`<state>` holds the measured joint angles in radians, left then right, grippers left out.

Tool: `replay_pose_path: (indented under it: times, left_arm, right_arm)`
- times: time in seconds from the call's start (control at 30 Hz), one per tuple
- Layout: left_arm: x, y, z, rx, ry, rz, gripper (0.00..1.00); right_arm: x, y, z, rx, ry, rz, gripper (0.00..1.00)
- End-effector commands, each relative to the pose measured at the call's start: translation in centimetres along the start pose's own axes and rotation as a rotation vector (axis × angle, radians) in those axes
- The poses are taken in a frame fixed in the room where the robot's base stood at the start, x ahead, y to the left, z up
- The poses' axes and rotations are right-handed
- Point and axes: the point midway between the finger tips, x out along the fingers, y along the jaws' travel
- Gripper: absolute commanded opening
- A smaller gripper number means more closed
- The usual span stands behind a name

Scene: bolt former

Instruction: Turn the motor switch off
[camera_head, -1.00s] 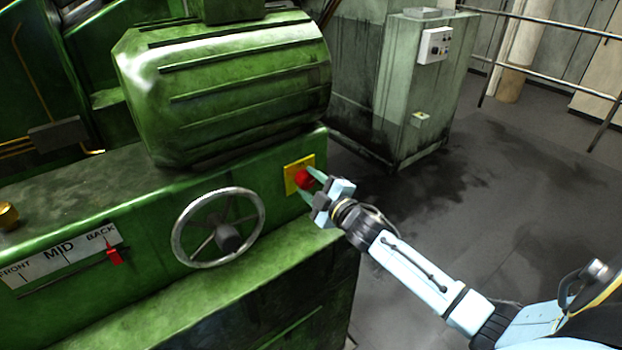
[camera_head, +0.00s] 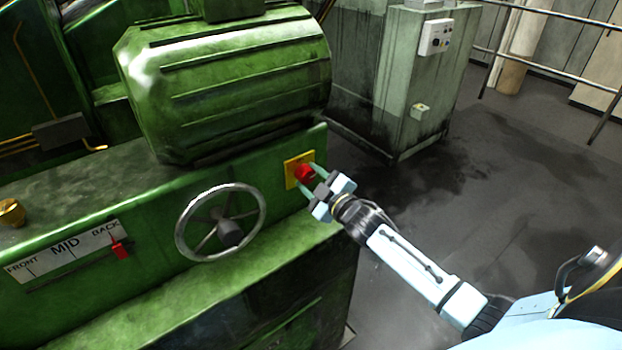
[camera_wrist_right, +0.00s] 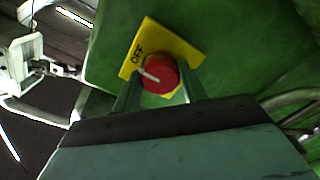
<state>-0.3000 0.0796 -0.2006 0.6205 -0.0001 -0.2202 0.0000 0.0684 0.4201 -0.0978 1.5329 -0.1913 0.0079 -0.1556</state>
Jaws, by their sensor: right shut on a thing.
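The motor switch is a red round knob (camera_head: 305,172) on a yellow plate (camera_head: 290,170) on the green machine's front face. In the right wrist view the red knob (camera_wrist_right: 160,74) has a white mark that points left, below the word OFF on the yellow plate (camera_wrist_right: 150,36). My right gripper (camera_head: 307,177) is at the knob, one finger on each side, shut on it. Its fingers also show beside the knob in the right wrist view (camera_wrist_right: 159,88). My left gripper is not in view.
A grey handwheel (camera_head: 228,232) sticks out left of the switch. Farther left is a red slider (camera_head: 120,250) on a FRONT-MID-BACK scale. A ribbed green motor housing (camera_head: 230,90) bulges above. A grey-green cabinet (camera_head: 425,90) stands behind, with open floor to the right.

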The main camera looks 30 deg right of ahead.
Motion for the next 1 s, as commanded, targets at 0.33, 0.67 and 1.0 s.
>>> replay_pose_path:
  times: [0.33,0.67,1.0]
  left_arm:
    - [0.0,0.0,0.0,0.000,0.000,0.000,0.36]
    - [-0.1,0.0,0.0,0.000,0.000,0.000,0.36]
    - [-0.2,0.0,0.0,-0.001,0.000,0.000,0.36]
  right_arm:
    - [0.0,0.0,0.0,0.003,0.000,0.000,0.64]
    - [-1.3,-0.1,0.0,0.002,-0.001,-0.002,0.64]
    - [-7.8,-0.1,0.0,0.002,-0.002,-0.003,0.64]
